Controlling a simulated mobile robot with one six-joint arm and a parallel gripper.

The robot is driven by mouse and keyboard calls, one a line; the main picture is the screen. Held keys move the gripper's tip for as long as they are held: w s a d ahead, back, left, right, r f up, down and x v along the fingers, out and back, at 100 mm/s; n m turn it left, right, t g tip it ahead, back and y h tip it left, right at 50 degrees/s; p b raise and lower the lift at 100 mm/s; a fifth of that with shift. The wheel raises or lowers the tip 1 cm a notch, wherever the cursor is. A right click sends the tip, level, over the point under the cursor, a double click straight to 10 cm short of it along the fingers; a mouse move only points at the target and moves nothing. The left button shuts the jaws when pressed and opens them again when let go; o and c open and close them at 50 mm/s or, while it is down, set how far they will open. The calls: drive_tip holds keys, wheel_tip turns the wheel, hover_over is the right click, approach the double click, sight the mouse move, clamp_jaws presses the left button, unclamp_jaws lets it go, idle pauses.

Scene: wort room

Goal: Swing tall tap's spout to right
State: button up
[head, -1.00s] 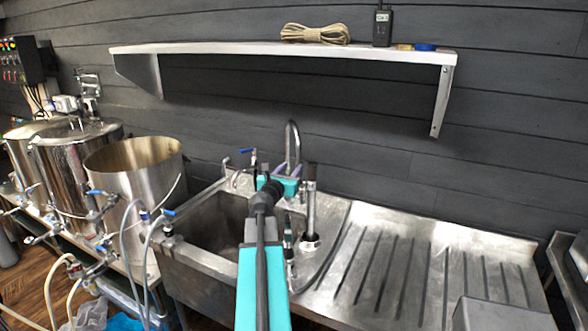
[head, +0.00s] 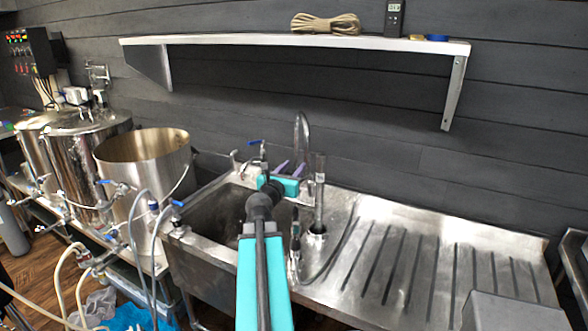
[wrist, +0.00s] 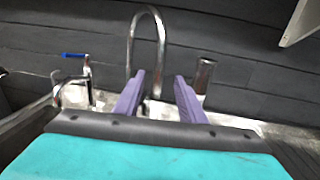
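The tall tap's spout (head: 302,135) is a shiny metal gooseneck arch at the back of the sink. In the wrist view the spout (wrist: 147,14) stands upright, with its right leg showing between my two purple fingers and its left leg passing behind the left finger. My gripper (head: 290,167) is open and empty. In the wrist view my gripper (wrist: 160,75) points at the lower part of the arch; I cannot tell how far the fingertips are from it. The tap's base is largely hidden by my gripper.
A smaller tap with a blue lever (wrist: 75,55) stands left of the spout. An upright metal tube (head: 319,195) stands close on the right. The sink basin (head: 215,215) lies below, with a ribbed drainboard (head: 420,265) to the right. A shelf (head: 290,41) hangs above.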

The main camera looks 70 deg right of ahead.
drive_tip(key=c, duration=0.6)
drive_tip(key=shift+w+d+f, duration=0.1)
drive_tip(key=shift+w+d, duration=0.05)
drive_tip(key=shift+w, duration=0.05)
clamp_jaws()
drive_tip(key=w+a+f+m+g+y+b, duration=0.1)
drive_tip(key=w+a+f+m+g+y, duration=0.1)
drive_tip(key=w+m+g, duration=0.4)
drive_tip(key=shift+w+a+g, duration=0.4)
drive_tip(key=shift+w+g, duration=0.85)
drive_tip(key=shift+g, duration=0.25)
